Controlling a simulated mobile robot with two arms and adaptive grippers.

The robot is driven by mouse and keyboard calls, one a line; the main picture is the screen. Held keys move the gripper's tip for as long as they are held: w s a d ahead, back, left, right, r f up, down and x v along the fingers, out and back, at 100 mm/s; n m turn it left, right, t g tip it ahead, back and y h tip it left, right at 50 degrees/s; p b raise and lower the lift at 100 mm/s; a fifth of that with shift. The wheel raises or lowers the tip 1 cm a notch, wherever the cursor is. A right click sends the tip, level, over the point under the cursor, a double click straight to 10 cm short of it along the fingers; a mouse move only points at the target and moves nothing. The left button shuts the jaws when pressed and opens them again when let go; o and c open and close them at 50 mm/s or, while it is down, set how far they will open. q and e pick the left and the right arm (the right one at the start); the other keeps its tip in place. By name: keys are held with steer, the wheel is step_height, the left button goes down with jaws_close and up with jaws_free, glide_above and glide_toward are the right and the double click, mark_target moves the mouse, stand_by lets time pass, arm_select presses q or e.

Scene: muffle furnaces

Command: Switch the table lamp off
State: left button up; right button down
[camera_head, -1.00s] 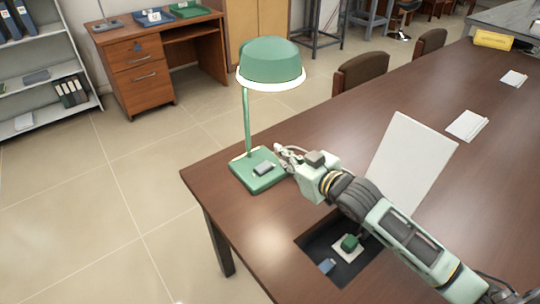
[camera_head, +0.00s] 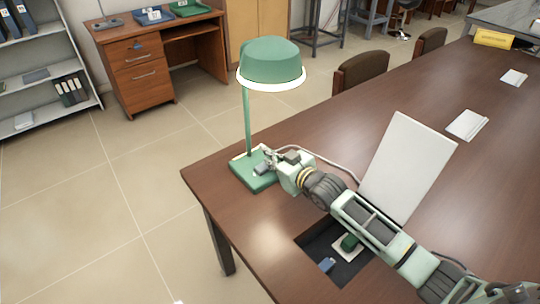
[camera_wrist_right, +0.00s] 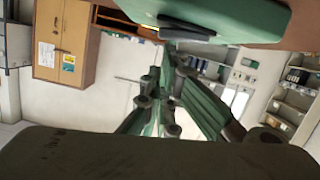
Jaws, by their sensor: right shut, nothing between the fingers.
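The green table lamp (camera_head: 271,62) stands upright near the left corner of the dark wooden table. A white glow rims its shade. The lamp's square base (camera_head: 255,181) carries a grey rocker switch (camera_head: 262,168), partly covered by my right gripper. My right gripper (camera_head: 268,157) is shut and empty, its fingertips over the base beside the switch. Contact cannot be told from here. In the right wrist view the base (camera_wrist_right: 235,15) is at the top with the dark switch (camera_wrist_right: 187,27) on its edge, close to the fingers (camera_wrist_right: 165,85). My left gripper is not in view.
A white panel (camera_head: 407,165) stands tilted on the table, right of my right arm. A dark recess (camera_head: 312,246) with a green button and a blue piece lies in front. A pale cable runs behind the gripper. Chairs (camera_head: 361,74) stand along the far side.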

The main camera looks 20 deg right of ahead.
steer(key=shift+w+d+f, duration=0.1)
steer(key=shift+d+f, duration=0.2)
steer(key=shift+f, duration=0.15)
steer(key=shift+s, duration=0.2)
steer(key=v, duration=1.1)
steer(key=shift+s+d, duration=0.25)
steer(key=shift+s, duration=0.05)
steer(key=shift+r, duration=0.15)
